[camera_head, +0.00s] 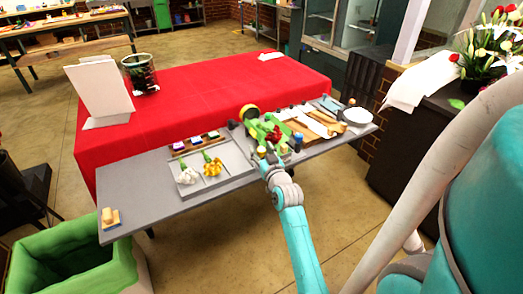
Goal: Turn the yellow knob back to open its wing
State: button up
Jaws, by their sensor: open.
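A green device (262,130) stands on the grey work table (150,208), with red flowers (275,134) at its middle. A small yellow piece (261,151) shows at its near side, close to my gripper; I cannot tell for certain that it is the knob. My gripper (268,160) is at the near side of the device, open, small in view. Its fingertips are partly lost against the device, so I cannot tell whether they touch the knob. The wing's position is not clear.
A grey divided tray (212,170) with white and yellow flowers lies left of the device. Brown wooden pieces (308,126), a blue-capped bottle (298,142) and a white plate (358,116) are to the right. A green-lined bin (70,258) stands at front left.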

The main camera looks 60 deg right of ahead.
grip_shut()
jog(key=shift+n+t+y, duration=1.2)
jog(key=shift+y, duration=0.4)
jog(key=shift+d+n+t+y, duration=0.1)
jog(key=shift+n+t+y, duration=0.6)
jog(key=shift+n+y, duration=0.85)
jog(key=shift+n+t+y, duration=0.4)
jog(key=shift+n+y, duration=0.45)
jog(key=shift+y, duration=1.1)
jog(key=shift+w+y, duration=0.1)
jog(key=shift+y, duration=0.2)
